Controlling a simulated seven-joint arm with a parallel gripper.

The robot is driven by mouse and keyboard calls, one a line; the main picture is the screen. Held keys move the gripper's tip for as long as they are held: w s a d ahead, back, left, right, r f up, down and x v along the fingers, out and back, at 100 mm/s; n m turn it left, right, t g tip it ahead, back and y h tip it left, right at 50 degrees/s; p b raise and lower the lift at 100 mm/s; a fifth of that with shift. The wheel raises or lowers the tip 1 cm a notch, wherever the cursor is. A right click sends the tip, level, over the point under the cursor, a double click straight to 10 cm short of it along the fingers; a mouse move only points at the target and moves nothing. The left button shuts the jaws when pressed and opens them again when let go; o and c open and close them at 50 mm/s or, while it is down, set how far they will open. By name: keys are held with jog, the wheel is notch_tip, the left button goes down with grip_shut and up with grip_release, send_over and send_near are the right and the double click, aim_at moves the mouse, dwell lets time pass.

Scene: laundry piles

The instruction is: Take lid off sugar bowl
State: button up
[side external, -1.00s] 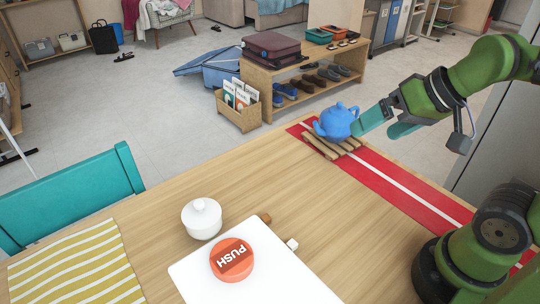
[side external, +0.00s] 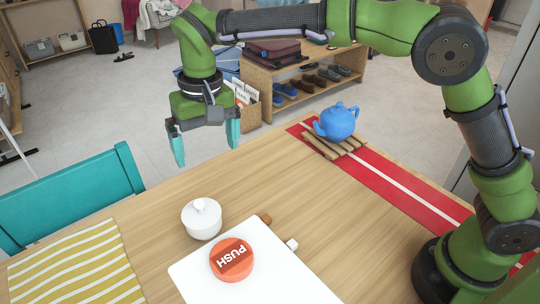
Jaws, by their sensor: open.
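The white sugar bowl (side external: 202,224) stands on the wooden table, left of the middle. Its white lid (side external: 201,207), with a small round knob, sits on top of it. My gripper (side external: 206,153) points down with its two teal fingers spread apart and nothing between them. In the picture it is above the sugar bowl, apart from it; its exact distance in depth is hard to tell.
A white board (side external: 250,280) with an orange PUSH button (side external: 232,259) lies close to the bowl's lower right. A blue teapot (side external: 337,122) stands on a wooden trivet (side external: 325,147) over a red runner (side external: 405,185). A yellow-striped cloth (side external: 78,265) lies at left.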

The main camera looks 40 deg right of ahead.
aim_at(198, 202)
jog(key=a+r+m, duration=0.2)
jog(key=a, duration=0.2)
jog(key=shift+g+h, duration=0.3)
jog(key=f, duration=1.1)
jog(key=w+f, duration=0.1)
jog(key=f, duration=0.4)
jog(key=shift+d+f, duration=0.1)
jog(key=shift+f, duration=0.3)
jog(key=c, duration=0.8)
jog(key=shift+o, duration=0.2)
jog(key=shift+r, duration=0.15)
